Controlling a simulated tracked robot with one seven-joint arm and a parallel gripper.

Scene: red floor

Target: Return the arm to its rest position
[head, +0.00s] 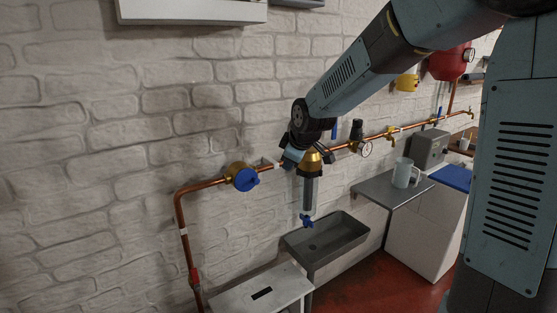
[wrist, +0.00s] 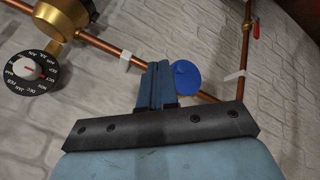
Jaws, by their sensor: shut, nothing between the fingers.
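My gripper (head: 290,160) is in front of the wall pipe in the head view, at the end of my arm reaching in from the upper right. In the wrist view its two blue fingers (wrist: 156,86) are together with nothing between them. A round blue valve handle (head: 247,180) on a brass body sits on the pipe to the left of my gripper. The handle also shows in the wrist view (wrist: 185,76), partly behind the fingers. A brass filter head (head: 313,161) with a grey cylinder below is right beside my gripper in the head view, partly hidden by it.
A copper pipe (head: 207,185) runs along the white brick wall. A dial with month marks (wrist: 29,71) shows near the fingers. A grey sink (head: 326,243), a white stool (head: 263,292) and a counter with a jug (head: 402,174) stand below. The wall at left is clear.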

